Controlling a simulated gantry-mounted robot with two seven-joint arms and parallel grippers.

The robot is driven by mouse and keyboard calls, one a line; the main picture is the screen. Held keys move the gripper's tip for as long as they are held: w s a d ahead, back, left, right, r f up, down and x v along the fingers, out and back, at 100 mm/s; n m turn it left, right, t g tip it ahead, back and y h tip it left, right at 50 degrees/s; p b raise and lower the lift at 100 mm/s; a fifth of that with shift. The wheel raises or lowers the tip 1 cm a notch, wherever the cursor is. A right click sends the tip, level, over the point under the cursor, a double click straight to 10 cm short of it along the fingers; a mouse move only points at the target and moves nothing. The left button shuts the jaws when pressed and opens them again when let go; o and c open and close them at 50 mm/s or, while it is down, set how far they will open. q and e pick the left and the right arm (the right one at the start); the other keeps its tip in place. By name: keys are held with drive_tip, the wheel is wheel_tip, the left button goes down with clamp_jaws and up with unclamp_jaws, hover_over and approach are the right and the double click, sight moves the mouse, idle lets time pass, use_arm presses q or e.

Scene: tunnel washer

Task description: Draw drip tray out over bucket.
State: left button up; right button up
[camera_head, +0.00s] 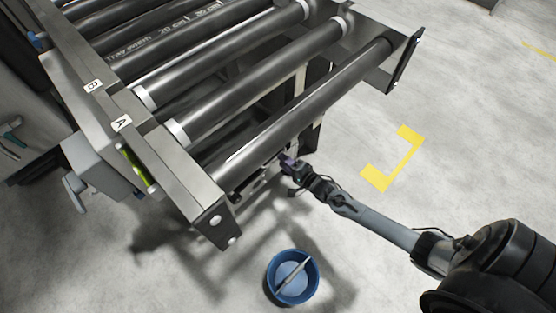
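A blue bucket (292,277) stands on the floor at the bottom centre, with a pale stick-like item lying across it. My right gripper (287,164) is at the near edge of the roller conveyor, just under the nearest roller. A dark metal edge (251,187), which may be the front of the drip tray, shows below that roller, beside the gripper. Most of what lies under the rollers is hidden. The gripper's fingers are small and dark, so I cannot tell whether they are shut on that edge. My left gripper is not in view.
The roller conveyor (245,90) fills the upper left, its end plate (400,65) jutting out at the upper right. Labels A and B mark its left rail (165,165). A yellow floor mark (407,148) lies on open floor to the right.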

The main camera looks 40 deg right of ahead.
sight(276, 159)
drive_tip(key=x, duration=0.1)
drive_tip(key=b+x, duration=0.1)
drive_tip(key=x, duration=0.1)
drive_tip(key=shift+w+a+f+b, duration=0.15)
drive_tip(key=shift+a+f+b, duration=0.1)
drive_tip(key=shift+a+b, duration=0.1)
drive_tip(key=shift+a+f, duration=0.1)
drive_tip(key=shift+a, duration=0.1)
drive_tip(key=shift+c, duration=0.7)
drive_tip(key=shift+s, duration=0.25)
drive_tip(key=shift+c, duration=1.2)
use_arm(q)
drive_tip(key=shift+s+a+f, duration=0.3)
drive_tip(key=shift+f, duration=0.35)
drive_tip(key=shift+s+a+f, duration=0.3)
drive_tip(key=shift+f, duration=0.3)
use_arm(e)
clamp_jaws()
